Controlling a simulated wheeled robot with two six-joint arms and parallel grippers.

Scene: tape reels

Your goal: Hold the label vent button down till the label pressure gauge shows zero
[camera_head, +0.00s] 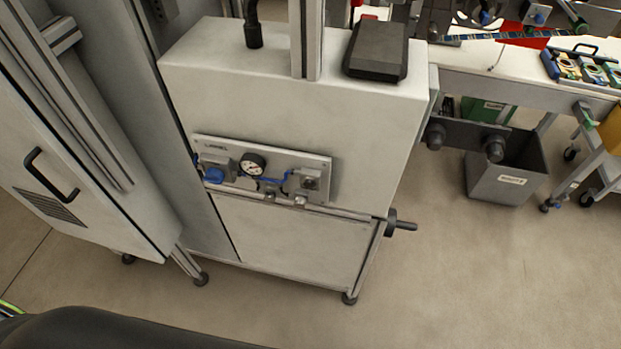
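A metal panel (290,160) with small lettering that seems to read "LABEL" is on the front of a pale grey machine cabinet. A round white-faced gauge (253,163) sits left of the panel's middle; its needle is too small to read. Left of the gauge is a grey block with a blue knob (214,175). Right of it is a metal block (309,181) with a small round part, joined by a blue tube (275,180). I cannot tell which part is the vent button. Neither gripper is in view, and nothing touches the panel.
A grey cabinet (85,150) with a black handle stands at the left. A handwheel (397,225) sticks out at the machine's lower right. A dark bin (507,168) stands under the conveyor frame at the right.

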